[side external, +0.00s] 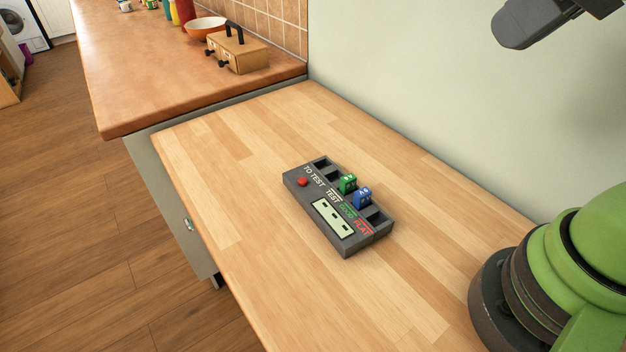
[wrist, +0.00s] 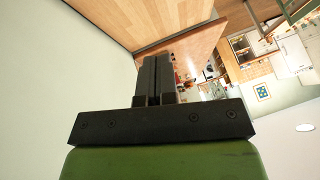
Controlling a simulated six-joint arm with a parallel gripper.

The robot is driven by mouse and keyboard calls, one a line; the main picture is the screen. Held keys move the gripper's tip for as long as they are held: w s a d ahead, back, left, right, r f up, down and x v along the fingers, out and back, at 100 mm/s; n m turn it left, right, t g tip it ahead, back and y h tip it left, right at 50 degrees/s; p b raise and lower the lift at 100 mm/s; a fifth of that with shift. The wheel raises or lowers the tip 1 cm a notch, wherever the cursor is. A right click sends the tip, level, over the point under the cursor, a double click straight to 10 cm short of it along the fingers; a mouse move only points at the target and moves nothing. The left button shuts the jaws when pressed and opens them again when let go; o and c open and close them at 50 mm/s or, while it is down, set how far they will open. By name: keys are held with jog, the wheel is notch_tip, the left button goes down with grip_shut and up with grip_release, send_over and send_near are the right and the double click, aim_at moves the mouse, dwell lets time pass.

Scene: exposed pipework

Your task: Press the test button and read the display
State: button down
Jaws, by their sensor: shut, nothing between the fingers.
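A dark grey tester box (side external: 350,246) lies on the wooden worktop. Its red button (side external: 303,182) is near its left end. Its pale display (side external: 333,217) shows several short dark marks, too small to read surely. The lettering reads TO TEST, TEST, GOOD in green and FLAT in red. A green block (side external: 347,184) and a blue block (side external: 363,197) stand in the box's row of compartments; other compartments look empty. In the wrist view my gripper (wrist: 154,65) has its black fingers together, empty, well away from the tester. The tester cannot be made out there.
The worktop (side external: 250,220) around the tester is clear. A pale wall (side external: 430,90) runs along its back. A brown counter (side external: 150,80) at the upper left holds a wooden box with a black handle (side external: 238,50), an orange bowl (side external: 205,27) and bottles.

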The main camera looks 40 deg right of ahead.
jog(key=w+a+f+n+g, duration=0.2)
jog(key=w+a+n, duration=0.1)
jog(key=w+n, duration=0.7)
jog(key=n+g+h, duration=0.1)
jog(key=n+g, duration=0.2)
jog(key=n, duration=0.7)
send_over(303, 180)
jog(key=s+d, duration=0.2)
notch_tip(303, 180, down, 13)
jog(key=shift+w+a+r+m, duration=0.15)
jog(key=shift+a+r+m, duration=0.05)
jog(key=shift+a+m, duration=0.1)
jog(key=f, duration=0.4)
jog(key=w+f, duration=0.1)
jog(key=f, duration=0.4)
jog(key=a+f, duration=0.1)
jog(key=f, duration=0.3)
jog(key=shift+w+a+f, duration=0.1)
jog(key=shift+w+f, duration=0.1)
jog(key=shift+f, duration=0.2)
